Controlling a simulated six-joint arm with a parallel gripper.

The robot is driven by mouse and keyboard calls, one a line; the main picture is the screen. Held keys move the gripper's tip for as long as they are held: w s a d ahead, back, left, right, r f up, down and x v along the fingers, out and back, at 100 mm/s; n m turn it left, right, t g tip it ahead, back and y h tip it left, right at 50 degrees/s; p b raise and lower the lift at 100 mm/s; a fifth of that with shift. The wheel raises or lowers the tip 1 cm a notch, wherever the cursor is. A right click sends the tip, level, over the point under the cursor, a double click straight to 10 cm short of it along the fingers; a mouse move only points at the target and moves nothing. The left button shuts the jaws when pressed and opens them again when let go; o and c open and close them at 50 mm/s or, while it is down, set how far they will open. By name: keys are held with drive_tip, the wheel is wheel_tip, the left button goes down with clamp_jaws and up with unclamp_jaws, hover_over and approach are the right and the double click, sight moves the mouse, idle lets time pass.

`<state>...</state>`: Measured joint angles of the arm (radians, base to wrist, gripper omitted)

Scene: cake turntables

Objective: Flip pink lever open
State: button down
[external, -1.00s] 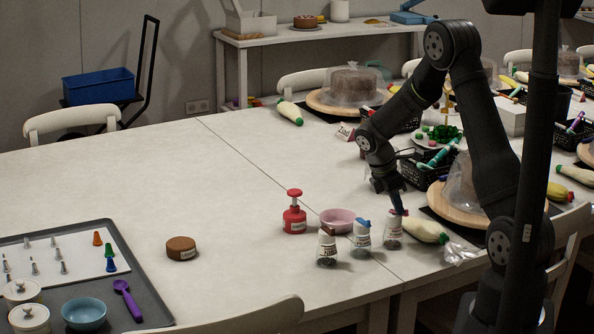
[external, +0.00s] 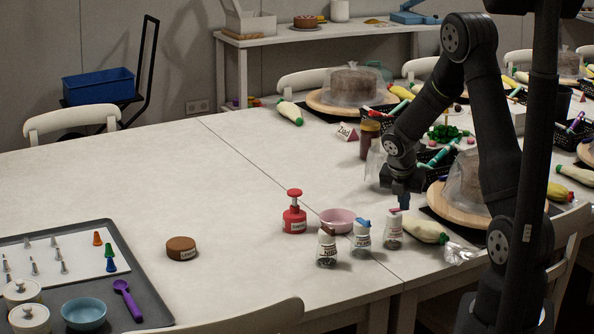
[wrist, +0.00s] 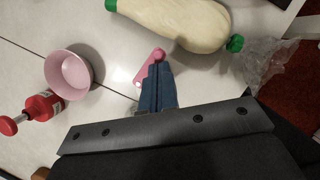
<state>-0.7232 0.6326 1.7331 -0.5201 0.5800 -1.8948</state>
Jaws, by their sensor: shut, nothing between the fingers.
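The shaker with the pink lever (external: 393,234) stands upright at the right end of a row of three small clear shakers. Its pink lever (external: 394,211) shows at the top, and in the wrist view the pink part (wrist: 142,74) sticks out beside and past my fingertips. My gripper (external: 405,207) is shut and empty, just above and to the right of the shaker's top. In the wrist view the shut blue fingers (wrist: 157,70) partly cover the pink part and hide the shaker. I cannot tell whether they touch it, nor the lever's exact angle.
The blue-topped shaker (external: 361,236) and brown-topped shaker (external: 326,249) stand to the left. A pink bowl (external: 338,221) and red pump bottle (external: 294,215) are behind them. A piping bag (external: 428,232) lies close on the right. The table's left middle is mostly clear.

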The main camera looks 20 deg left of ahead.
drive_tip(key=shift+a, duration=0.2)
drive_tip(key=shift+s+a, duration=0.1)
drive_tip(key=shift+a, duration=0.55)
drive_tip(key=shift+s+a, duration=0.1)
drive_tip(key=shift+s, duration=0.4)
drive_tip(key=s, duration=0.3)
drive_tip(key=shift+a, duration=0.35)
wheel_tip(320, 180, up, 9)
hover_over(392, 217)
drive_tip(key=s, duration=0.5)
drive_tip(key=shift+w+a+r, duration=0.2)
drive_tip(key=shift+a, duration=0.2)
